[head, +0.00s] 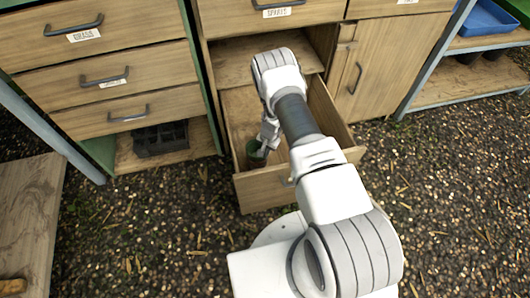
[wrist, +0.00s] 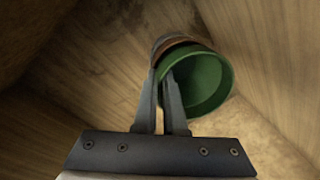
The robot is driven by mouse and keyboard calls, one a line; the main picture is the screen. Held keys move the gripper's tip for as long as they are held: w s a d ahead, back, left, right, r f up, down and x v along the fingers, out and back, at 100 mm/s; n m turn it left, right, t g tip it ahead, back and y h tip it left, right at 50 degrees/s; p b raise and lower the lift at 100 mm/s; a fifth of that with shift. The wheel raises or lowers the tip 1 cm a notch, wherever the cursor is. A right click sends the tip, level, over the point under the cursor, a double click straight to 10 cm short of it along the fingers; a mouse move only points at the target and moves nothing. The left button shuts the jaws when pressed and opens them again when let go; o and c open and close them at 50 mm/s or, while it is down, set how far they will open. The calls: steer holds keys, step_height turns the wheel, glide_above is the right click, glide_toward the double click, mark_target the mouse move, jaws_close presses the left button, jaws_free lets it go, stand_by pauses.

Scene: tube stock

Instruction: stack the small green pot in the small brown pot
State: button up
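The small green pot (wrist: 208,82) is in the open drawer, its mouth facing the wrist camera. A brown rim (wrist: 172,48), which looks like the small brown pot, shows just behind its upper left edge. The green pot appears nested in it, but how deep is hidden. My gripper (wrist: 161,76) has its fingers close together at the green pot's left rim, one outside and one inside, and looks shut on its wall. In the head view the pot (head: 257,158) is small and dark below my gripper (head: 265,148), near the drawer's front left corner.
A greyish rim (wrist: 170,38) shows beyond the brown one. The open wooden drawer (head: 262,192) has walls close around my gripper. A drawer unit with a black tray (head: 160,139) under it stands left, a cupboard (head: 385,65) right. A wooden table (head: 30,215) is at lower left.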

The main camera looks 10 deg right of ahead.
steer(key=o, duration=0.3)
